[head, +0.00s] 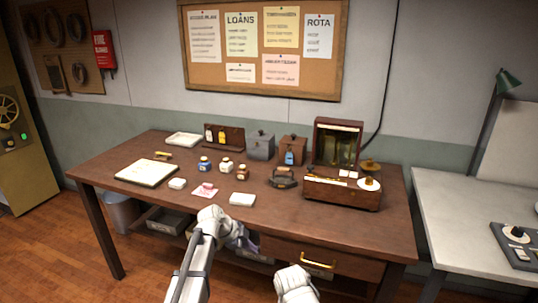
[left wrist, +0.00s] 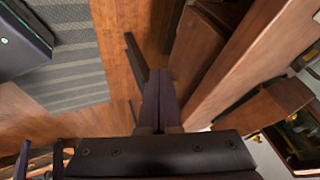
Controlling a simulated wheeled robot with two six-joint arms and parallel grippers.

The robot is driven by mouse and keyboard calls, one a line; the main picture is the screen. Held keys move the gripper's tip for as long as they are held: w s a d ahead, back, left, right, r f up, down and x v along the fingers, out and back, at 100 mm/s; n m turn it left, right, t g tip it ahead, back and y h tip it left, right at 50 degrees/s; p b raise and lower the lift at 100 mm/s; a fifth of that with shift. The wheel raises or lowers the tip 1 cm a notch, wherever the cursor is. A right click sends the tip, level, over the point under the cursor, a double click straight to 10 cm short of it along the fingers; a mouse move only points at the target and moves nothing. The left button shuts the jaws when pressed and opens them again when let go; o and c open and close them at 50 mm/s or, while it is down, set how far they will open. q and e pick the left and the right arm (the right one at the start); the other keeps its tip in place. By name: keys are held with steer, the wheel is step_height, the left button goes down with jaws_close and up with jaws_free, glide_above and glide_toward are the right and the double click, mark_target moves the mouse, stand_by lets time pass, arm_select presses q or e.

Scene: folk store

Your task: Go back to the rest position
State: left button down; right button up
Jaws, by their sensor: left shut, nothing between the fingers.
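My left gripper (head: 247,243) is in front of the wooden desk's front edge, low and near the drawer. Its dark fingers are closed together with nothing between them, as the left wrist view (left wrist: 160,100) shows. Part of my right arm shows at the bottom of the head view, but its gripper does not. The wooden desk (head: 130,173) carries several small items on its top.
A drawer with a brass handle (head: 318,263) is in the desk front. Grey bins (head: 165,222) sit on a low shelf under the desk. A wooden box with an open lid (head: 340,192) stands at the right. A pale table (head: 465,205) stands beyond it.

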arm_select(q)
steer(key=s+d+r+n+g+y+p, duration=0.1)
steer(key=s+n+g+y+p, duration=0.3)
steer(key=s+n, duration=1.1)
steer(key=s+r+y+p, duration=0.1)
steer(key=s+y, duration=0.2)
steer(key=s, duration=1)
steer(key=shift+s+d+r+n+p, duration=0.2)
steer(key=shift+d+n+p, duration=0.1)
steer(key=shift+d, duration=0.1)
steer(key=c, duration=1.6)
jaws_free()
